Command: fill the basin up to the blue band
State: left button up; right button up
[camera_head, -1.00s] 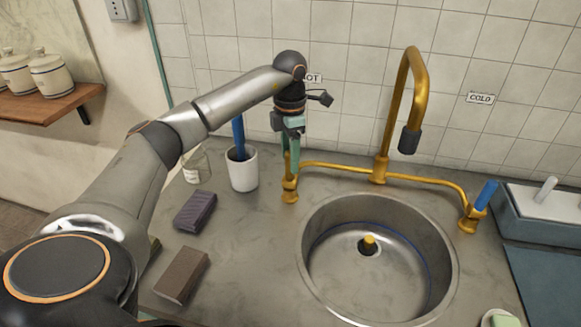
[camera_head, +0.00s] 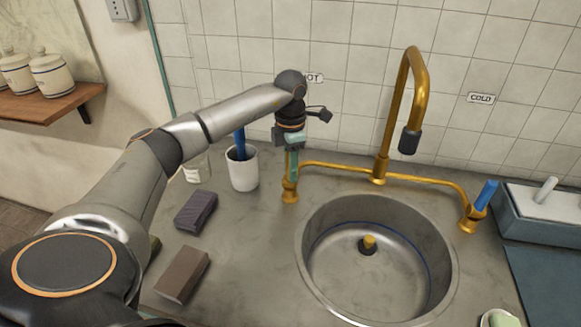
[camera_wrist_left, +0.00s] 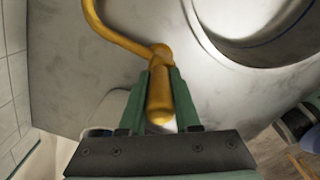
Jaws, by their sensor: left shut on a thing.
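The steel basin (camera_head: 306,262) is set into the grey counter and has a blue band (camera_head: 421,262) inside its wall. A yellow-knobbed dark stopper (camera_head: 369,243) is at the drain. No water shows in the basin or under the gold spout (camera_head: 408,140). My left gripper (camera_head: 291,168) points down at the hot tap, left of the basin. Its green fingers are shut on the gold hot tap handle (camera_wrist_left: 160,98), seen between them in the left wrist view. My right gripper is out of view.
A white cup (camera_head: 243,172) holding a blue-handled item and a glass jar (camera_head: 197,169) stand left of my gripper. A purple sponge (camera_head: 196,211) and a brown block (camera_head: 182,274) lie on the counter.

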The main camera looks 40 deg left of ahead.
pick_arm(q)
grip_shut()
dwell(0.8)
